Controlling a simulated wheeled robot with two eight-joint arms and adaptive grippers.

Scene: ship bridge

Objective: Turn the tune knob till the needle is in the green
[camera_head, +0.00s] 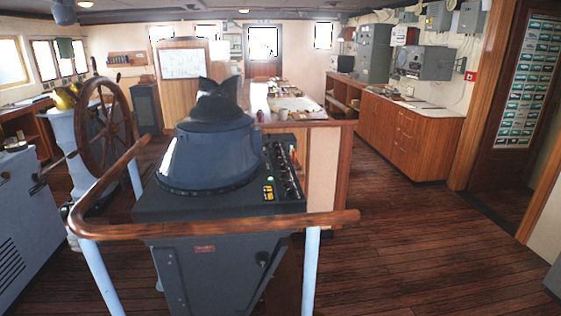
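A grey radar-like console (207,165) with a black viewing hood (217,100) stands in the middle of the view. A sloping control panel (281,170) with a row of small dark knobs runs along its right side. A small green light and yellow buttons (268,190) sit at the panel's near end. The knobs are too small to tell which is the tune knob. I cannot make out a meter, needle or green zone. Neither of my grippers is in view.
A wooden handrail (335,218) on pale blue posts curves around the console's near side. A ship's wheel (104,128) stands to the left, beside a grey cabinet (30,225). Wooden cabinets (415,138) line the right wall. The plank floor at right (415,245) is clear.

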